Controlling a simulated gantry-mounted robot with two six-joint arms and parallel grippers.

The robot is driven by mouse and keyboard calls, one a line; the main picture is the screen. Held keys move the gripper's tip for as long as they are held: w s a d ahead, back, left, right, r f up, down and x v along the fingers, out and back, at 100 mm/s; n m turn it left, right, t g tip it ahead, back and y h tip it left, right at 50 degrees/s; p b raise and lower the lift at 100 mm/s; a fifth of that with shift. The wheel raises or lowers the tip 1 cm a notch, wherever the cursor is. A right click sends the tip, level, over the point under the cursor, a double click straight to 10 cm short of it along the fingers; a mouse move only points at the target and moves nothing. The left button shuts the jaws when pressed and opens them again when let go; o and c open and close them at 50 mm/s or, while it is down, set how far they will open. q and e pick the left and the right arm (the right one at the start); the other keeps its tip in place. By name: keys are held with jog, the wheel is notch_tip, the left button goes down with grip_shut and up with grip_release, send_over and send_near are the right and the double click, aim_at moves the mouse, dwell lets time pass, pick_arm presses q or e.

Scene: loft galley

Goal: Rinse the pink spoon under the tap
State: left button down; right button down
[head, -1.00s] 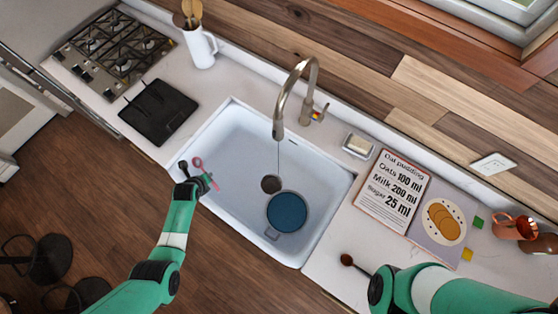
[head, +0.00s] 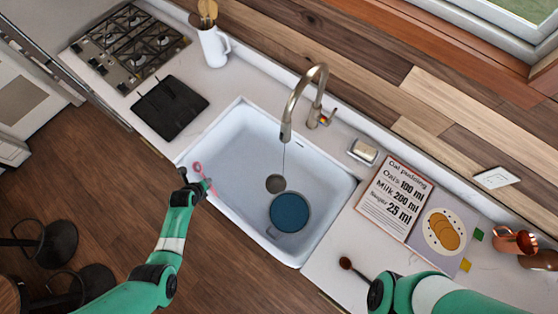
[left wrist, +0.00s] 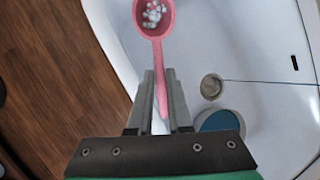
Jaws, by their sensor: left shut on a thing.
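The pink spoon (head: 197,167) is held over the left end of the white sink (head: 235,135). My left gripper (head: 197,184) is shut on its handle. In the left wrist view the spoon (left wrist: 154,22) points away from the fingers (left wrist: 160,95), and whitish, bubbly-looking specks lie in its bowl. The tap (head: 303,95) arches over the sink, and a thin stream of water (head: 283,158) falls from its spout to the drain (head: 275,184). The spoon is left of the stream and apart from it.
A round blue thing (head: 289,212) lies in the sink near the drain. A soap dish (head: 363,151) and a recipe board (head: 394,200) are at right. A black mat (head: 170,107) lies at left.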

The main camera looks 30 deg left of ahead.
pick_arm(q)
jog(key=shift+s+p, duration=0.6)
jog(key=shift+s, duration=1.25)
jog(key=s+r+p, duration=0.2)
jog(key=s+r, duration=0.2)
jog(key=s, duration=0.1)
jog(key=shift+a, duration=0.1)
